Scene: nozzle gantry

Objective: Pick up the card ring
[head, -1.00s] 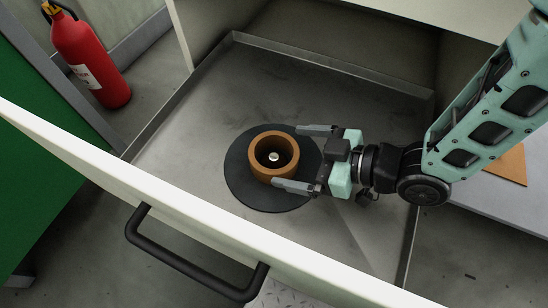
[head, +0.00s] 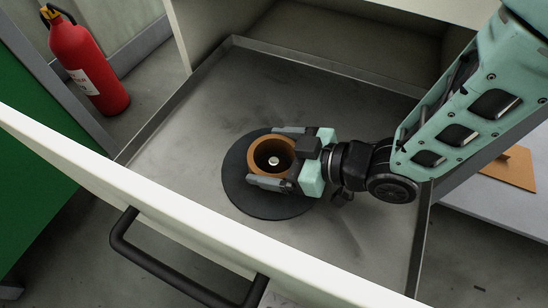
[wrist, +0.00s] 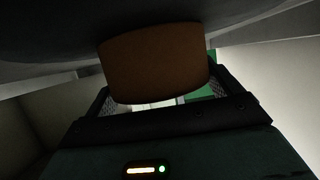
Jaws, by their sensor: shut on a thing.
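The card ring (head: 255,147) is a thick brown ring on a round black disc (head: 237,190) in the open metal drawer. A small pale round tip shows inside the ring's hole. My gripper (head: 268,157) reaches in from the right, with one finger along the ring's far side and one along its near side. It is shut on the ring. In the wrist view the ring's brown outer wall (wrist: 153,62) fills the space between the fingers. I cannot tell whether the ring is clear of the disc.
The drawer's white front panel (head: 180,215) with a black handle (head: 180,271) runs along the near side. Bare drawer floor lies left of and behind the disc. A red fire extinguisher (head: 88,65) stands at the far left, outside the drawer.

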